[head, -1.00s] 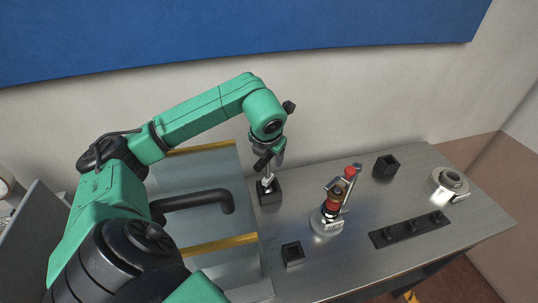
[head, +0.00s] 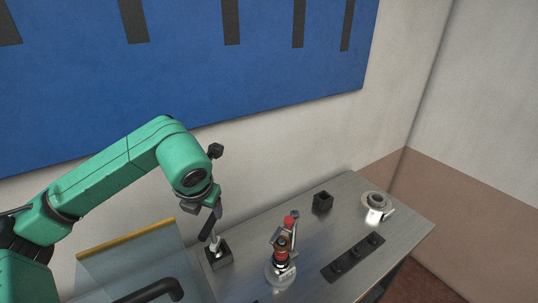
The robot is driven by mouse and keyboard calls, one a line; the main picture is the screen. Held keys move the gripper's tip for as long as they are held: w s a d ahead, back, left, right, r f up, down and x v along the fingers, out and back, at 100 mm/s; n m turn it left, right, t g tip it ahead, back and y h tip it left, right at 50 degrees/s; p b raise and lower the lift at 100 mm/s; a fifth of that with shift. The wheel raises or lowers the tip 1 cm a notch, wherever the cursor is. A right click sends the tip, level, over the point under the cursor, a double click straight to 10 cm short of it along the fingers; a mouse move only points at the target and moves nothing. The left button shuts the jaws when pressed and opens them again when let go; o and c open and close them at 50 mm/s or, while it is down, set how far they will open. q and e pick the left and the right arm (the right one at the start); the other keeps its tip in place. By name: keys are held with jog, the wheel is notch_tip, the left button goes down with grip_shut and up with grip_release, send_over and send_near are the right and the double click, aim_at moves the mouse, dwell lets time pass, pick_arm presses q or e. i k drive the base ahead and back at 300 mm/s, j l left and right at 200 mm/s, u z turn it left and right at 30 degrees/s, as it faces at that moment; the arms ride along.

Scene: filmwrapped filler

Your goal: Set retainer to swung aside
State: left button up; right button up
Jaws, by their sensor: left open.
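The left gripper (head: 211,231) points down above a small black block (head: 219,257) at the left end of the metal bench. Its jaws are open. A pale, slim piece (head: 215,244) stands up from that block just under the fingers; I cannot tell whether they touch it. To the right stands a fixture with a round silver base (head: 280,273), a red and dark stack (head: 282,251) and a metal arm with a red knob (head: 289,222) beside its top. This arm may be the retainer; its exact position is too small to tell. The right gripper is out of view.
On the metal bench (head: 330,225) are a black cube-shaped holder (head: 322,201), a dark strip with several knobs (head: 352,259) and a round silver part (head: 377,201) at the right. A glass panel with a yellow edge (head: 126,239) and dark handle (head: 150,291) stands at lower left.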

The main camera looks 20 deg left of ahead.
aim_at(290, 223)
jog(key=k+l, duration=1.2)
jog(key=l, duration=0.15)
